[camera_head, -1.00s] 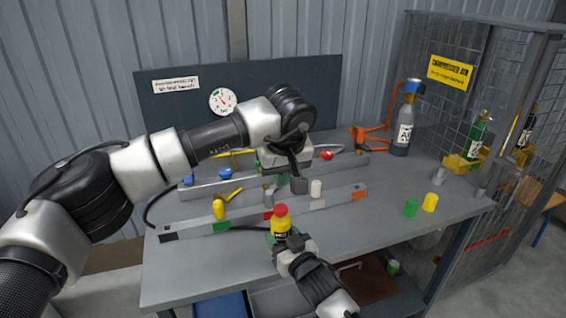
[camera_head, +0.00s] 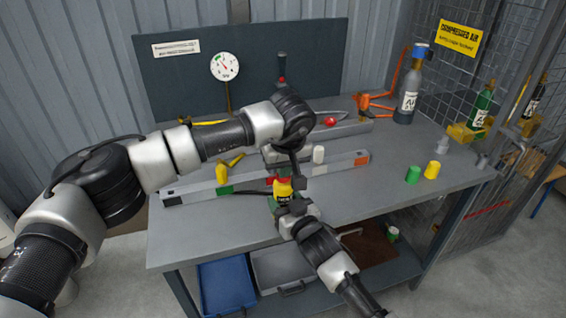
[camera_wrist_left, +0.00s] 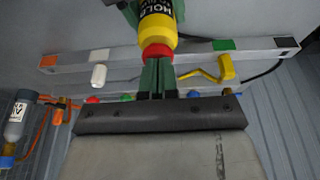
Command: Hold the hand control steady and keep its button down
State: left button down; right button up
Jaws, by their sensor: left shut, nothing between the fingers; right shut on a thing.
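The hand control (camera_head: 283,190) is a yellow body with dark lettering, upright above the front of the bench. My right gripper (camera_head: 284,204) is shut around its lower part. In the left wrist view the hand control (camera_wrist_left: 157,22) shows its red button (camera_wrist_left: 157,51) facing my left fingers. My left gripper (camera_wrist_left: 158,64) is shut and empty, its fingertips at the button and seemingly touching it. In the head view my left gripper (camera_head: 290,178) is directly over the hand control and covers most of the button. I cannot tell how far the button is down.
Behind the hand control runs a grey rail (camera_head: 340,165) with coloured patches. A white round gauge (camera_head: 225,66) is on the dark back panel. Green (camera_head: 413,174) and yellow (camera_head: 433,170) caps stand at the right. A gas cylinder (camera_head: 407,95) stands at the back right. The bench's front left is clear.

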pick_arm(q)
jog(key=shift+f, duration=0.5)
jog(key=shift+a+f, duration=0.1)
jog(key=shift+f, duration=0.05)
pick_arm(e)
jog(key=shift+r, duration=0.15)
dwell(2.9)
pick_arm(q)
jog(key=w+a+v, duration=0.1)
jog(key=v, duration=1.3)
jog(key=shift+d+r, duration=0.3)
jog(key=shift+d, duration=0.05)
pick_arm(e)
jog(key=o, duration=1.3)
